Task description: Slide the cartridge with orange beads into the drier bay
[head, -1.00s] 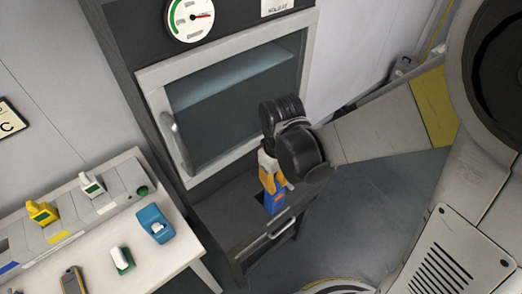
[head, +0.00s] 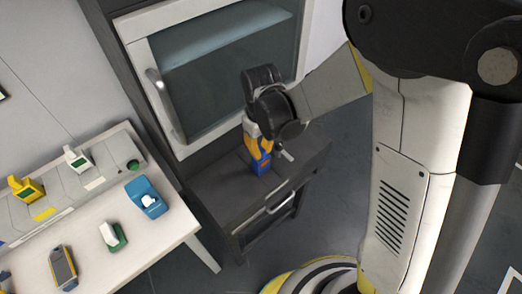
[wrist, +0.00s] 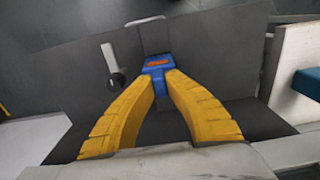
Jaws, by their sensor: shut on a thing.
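My gripper (head: 257,148) has yellow fingers shut on a blue cartridge with an orange window. The cartridge (head: 262,165) points down at the top of a dark grey stand (head: 222,195) in front of a glass-door cabinet. The cartridge also shows between the fingertips in the wrist view (wrist: 156,62). Beyond it there is a narrow notch (wrist: 152,32) in the dark surface. I cannot tell whether the cartridge touches the stand or has entered an opening.
A pale lever (head: 285,154) with a black knob (wrist: 117,81) is close beside the cartridge. The stand has a front handle (head: 268,205). At left, a white table (head: 90,240) holds a blue device (head: 146,198), a green-and-white piece (head: 112,236) and a yellow handheld (head: 63,266).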

